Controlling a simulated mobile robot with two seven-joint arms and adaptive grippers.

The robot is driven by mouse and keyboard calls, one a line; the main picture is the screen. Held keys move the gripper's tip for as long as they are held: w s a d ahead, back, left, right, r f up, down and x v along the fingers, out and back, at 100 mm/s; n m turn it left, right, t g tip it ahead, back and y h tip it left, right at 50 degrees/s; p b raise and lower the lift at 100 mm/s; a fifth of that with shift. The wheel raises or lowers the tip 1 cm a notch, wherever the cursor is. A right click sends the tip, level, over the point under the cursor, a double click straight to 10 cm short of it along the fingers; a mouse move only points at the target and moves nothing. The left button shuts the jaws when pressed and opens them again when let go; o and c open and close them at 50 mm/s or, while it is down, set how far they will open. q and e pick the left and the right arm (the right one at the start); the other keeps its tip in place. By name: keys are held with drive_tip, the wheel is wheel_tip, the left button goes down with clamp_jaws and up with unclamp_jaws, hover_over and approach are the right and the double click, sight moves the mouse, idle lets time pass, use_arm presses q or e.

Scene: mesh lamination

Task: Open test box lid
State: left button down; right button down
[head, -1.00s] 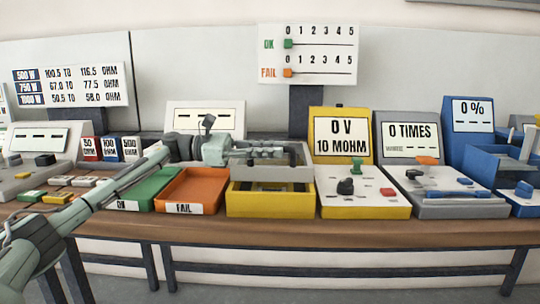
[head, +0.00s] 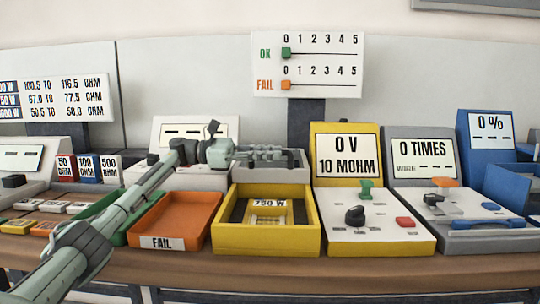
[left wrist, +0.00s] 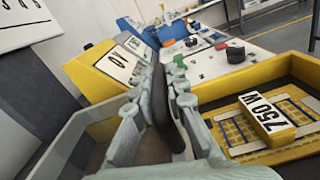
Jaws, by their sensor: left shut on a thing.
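The yellow test box (head: 267,245) stands on the bench with its inside showing. In it lies a yellow piece marked 750 W (head: 268,210), also seen in the left wrist view (left wrist: 267,118). The grey lid (head: 272,172) stands swung up behind the box; its hollow side shows in the left wrist view (left wrist: 85,140). My left gripper (head: 268,153) is at the lid, its fingers (left wrist: 158,100) shut on the dark lid handle (left wrist: 161,112). The gripper partly hides the lid's upper edge. My right gripper is out of view.
An orange FAIL tray (head: 172,222) is left of the box, with a green tray (head: 118,232) partly behind my left arm. The yellow 0 V tester (head: 375,235) stands close on the right. The grey 0 TIMES unit (head: 475,215) is beyond it.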

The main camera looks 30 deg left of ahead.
use_arm(q)
drive_tip(key=c, duration=1.5)
unclamp_jaws()
drive_tip(key=shift+s, duration=0.1)
drive_tip(key=shift+c, duration=0.2)
drive_tip(key=v, duration=1.2)
drive_tip(key=shift+d, duration=0.1)
